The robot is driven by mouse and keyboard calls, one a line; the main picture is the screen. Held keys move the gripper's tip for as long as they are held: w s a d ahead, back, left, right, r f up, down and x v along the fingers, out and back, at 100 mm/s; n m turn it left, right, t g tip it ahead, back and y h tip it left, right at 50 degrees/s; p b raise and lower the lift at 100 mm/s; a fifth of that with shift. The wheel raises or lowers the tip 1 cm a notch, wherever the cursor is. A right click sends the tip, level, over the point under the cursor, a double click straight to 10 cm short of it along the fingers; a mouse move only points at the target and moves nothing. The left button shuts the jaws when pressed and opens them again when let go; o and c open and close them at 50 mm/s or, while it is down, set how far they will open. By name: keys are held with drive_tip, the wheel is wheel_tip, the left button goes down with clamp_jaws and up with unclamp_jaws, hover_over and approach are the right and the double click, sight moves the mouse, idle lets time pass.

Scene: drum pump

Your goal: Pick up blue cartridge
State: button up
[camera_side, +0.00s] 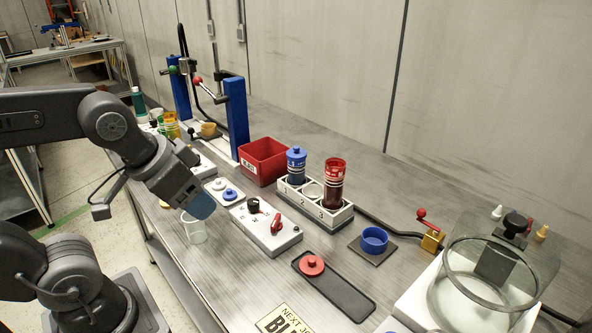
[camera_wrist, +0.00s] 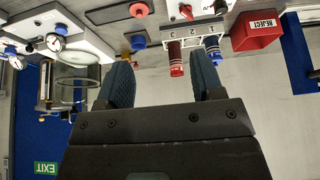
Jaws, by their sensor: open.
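The blue cartridge (camera_side: 296,167) stands upright in the white rack (camera_side: 330,219), in the leftmost slot, by the number 1. It has a blue cap and dark bands; its lower part is hidden in the rack. It also shows in the wrist view (camera_wrist: 212,48), upside down, beyond the right-hand finger. My gripper (camera_side: 201,206) is left of the rack and well apart from it, above the bench's front part. In the wrist view my gripper's fingers (camera_wrist: 160,82) are spread apart with nothing between them.
A red cartridge (camera_side: 334,183) stands in slot 3; the middle slot looks empty. A red bin (camera_side: 263,161) stands behind the rack's left end. A white switch box (camera_side: 265,232) and a clear cup (camera_side: 193,229) are near my gripper.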

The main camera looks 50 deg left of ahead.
drive_tip(key=shift+o, duration=0.7)
drive_tip(key=w+a+r+n+g, duration=0.15)
drive_tip(key=w+r+n, duration=0.25)
drive_tip(key=w+r, duration=0.45)
drive_tip(key=n+g, duration=0.4)
drive_tip(key=n, duration=0.6)
hover_over(296, 147)
wheel_tip(296, 147, down, 8)
drive_tip(key=f, duration=0.7)
drive_tip(key=shift+w+d+f, duration=0.1)
drive_tip(key=shift+d+f, duration=0.1)
drive_tip(key=shift+d, duration=0.05)
drive_tip(key=shift+a+f, duration=0.15)
drive_tip(key=shift+f, duration=1.25)
drive_tip(key=shift+a+f, duration=0.1)
drive_tip(key=shift+f, duration=1.25)
